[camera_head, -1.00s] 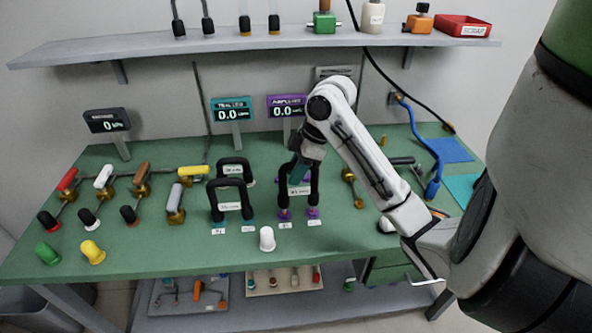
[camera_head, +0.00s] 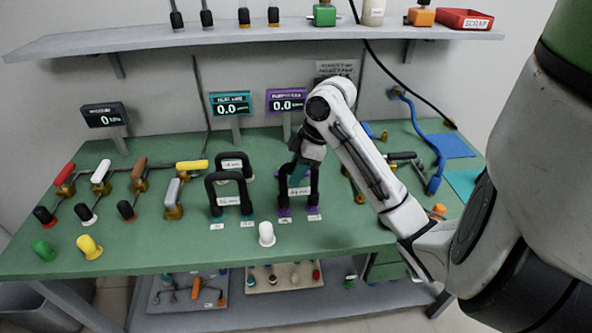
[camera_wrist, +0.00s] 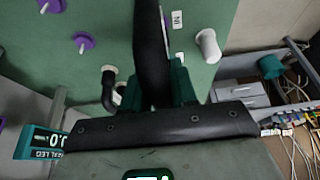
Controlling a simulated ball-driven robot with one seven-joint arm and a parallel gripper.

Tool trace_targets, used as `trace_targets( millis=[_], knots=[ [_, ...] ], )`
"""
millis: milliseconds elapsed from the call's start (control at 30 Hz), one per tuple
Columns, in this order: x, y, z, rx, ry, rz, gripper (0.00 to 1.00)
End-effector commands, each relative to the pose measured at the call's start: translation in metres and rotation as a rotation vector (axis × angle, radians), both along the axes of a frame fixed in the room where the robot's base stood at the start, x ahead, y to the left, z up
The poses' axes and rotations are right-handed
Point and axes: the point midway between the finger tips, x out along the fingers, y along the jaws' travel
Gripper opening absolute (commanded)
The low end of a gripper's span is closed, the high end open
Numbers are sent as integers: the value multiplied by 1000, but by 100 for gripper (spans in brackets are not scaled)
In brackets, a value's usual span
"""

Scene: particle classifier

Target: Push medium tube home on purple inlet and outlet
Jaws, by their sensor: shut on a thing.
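A black U-shaped tube (camera_head: 314,184) with a white label stands upright over the front pair of purple fittings (camera_head: 285,212), its lower ends at or very near them. My gripper (camera_head: 297,174) is shut on this tube near its top, coming from above and behind. In the wrist view my gripper (camera_wrist: 157,92) has its teal fingers on both sides of the black tube (camera_wrist: 149,45). Two uncovered purple fittings (camera_wrist: 83,42) show at its left. The tube's ends are not clear in the wrist view, so I cannot tell how fully they are seated.
A white cap (camera_head: 266,234) stands in front. A purple display (camera_head: 286,101) stands behind. Valves with coloured handles (camera_head: 101,175) fill the left. The bench front right of the white cap is clear.

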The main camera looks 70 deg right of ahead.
Motion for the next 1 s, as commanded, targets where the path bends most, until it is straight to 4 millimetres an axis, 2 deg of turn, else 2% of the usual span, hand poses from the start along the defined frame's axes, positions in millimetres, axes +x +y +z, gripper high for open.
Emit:
trace_targets(
  millis=[500,533,833,1000],
  knots=[
    [0,1,-14,2,1,2,0],
    [0,1,-13,2,1,2,29],
    [0,0,-12,1,1,2,57],
    [0,0,-12,2,1,1,57]
  ],
)
